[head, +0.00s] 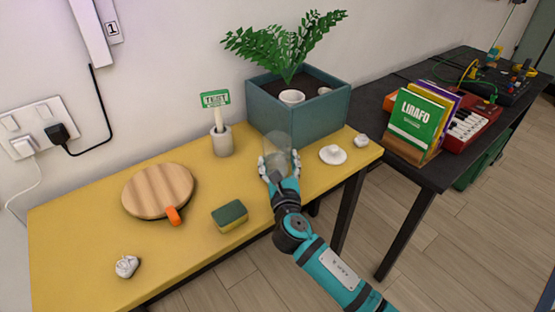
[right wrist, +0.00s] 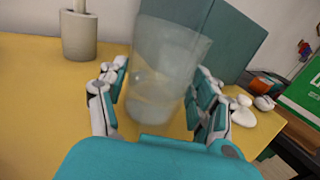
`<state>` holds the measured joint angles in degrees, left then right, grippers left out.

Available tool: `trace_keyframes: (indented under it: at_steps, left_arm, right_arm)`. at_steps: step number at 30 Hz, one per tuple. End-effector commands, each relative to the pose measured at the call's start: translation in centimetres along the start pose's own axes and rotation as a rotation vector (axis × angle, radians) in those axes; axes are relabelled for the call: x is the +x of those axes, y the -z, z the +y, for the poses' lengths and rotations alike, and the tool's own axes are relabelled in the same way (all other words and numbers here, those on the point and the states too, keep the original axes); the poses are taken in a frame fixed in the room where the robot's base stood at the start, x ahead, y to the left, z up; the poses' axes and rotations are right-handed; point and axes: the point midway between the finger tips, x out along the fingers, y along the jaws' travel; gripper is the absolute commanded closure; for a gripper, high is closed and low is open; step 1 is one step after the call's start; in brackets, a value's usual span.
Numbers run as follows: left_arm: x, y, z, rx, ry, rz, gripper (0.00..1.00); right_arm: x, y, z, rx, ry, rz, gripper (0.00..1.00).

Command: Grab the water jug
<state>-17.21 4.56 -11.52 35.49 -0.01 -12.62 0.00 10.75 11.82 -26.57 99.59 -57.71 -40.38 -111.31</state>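The water jug (head: 279,152) is a clear, greyish see-through vessel standing near the back edge of the yellow table, in front of the teal planter. In the right wrist view the jug (right wrist: 165,70) is between the fingers of my right gripper (right wrist: 160,98), one finger on each side. The fingers are spread, with a narrow gap at the left side; contact on the right side is unclear. In the head view my right gripper (head: 279,170) is low at the jug's near side. My left gripper is not in view.
The teal planter (head: 313,120) with a fern stands right behind the jug. A grey pot with a sign (head: 221,140), a sponge (head: 229,216), a round wooden board (head: 158,190) and a white lidded piece (head: 333,155) lie around. A black table (head: 432,172) stands at right.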

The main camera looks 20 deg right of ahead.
Motion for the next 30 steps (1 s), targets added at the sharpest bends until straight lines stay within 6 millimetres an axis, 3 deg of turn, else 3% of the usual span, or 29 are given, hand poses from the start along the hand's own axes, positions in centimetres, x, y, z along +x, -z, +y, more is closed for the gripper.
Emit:
trace_keyframes:
  at_steps: [1,6,19,30]
  left_arm:
    - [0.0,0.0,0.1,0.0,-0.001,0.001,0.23]
    - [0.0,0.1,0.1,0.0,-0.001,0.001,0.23]
    - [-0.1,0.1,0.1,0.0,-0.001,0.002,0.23]
    - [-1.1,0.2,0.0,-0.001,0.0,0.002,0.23]
  right_arm:
    - [0.0,0.1,0.0,-0.001,0.0,0.001,0.65]
    - [0.0,0.1,0.0,-0.001,0.0,0.001,0.87]
    - [0.0,-0.4,0.0,-0.001,-0.001,-0.001,0.88]
    - [0.0,-3.0,0.0,0.0,0.0,-0.004,0.88]
